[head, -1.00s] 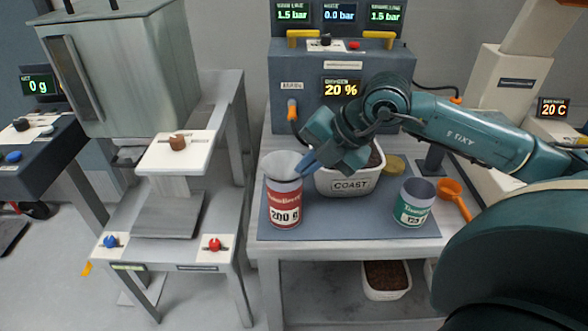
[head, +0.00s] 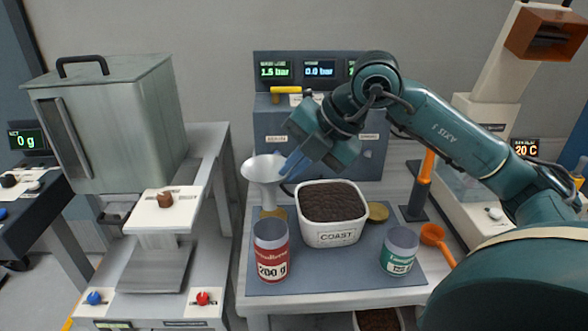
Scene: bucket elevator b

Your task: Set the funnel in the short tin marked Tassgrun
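The funnel (head: 264,170), pale grey with a wide cone and narrow spout, is in the air above and behind the tall red tin (head: 271,250) marked 200 g. My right gripper (head: 291,166) is shut on the funnel's rim at its right side and holds it roughly upright. The short tin (head: 399,250) with a green label stands upright on the right part of the blue-grey mat, its top open; its label name is too small to read surely. The funnel is well to the left of this tin. My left gripper is out of view.
A white tub marked COAST (head: 331,236), full of dark granules, stands between the two tins. A brass lid (head: 377,211) and an orange scoop (head: 436,237) lie near the short tin. The mat (head: 335,277) is bare in front. A panel with displays (head: 317,140) stands behind.

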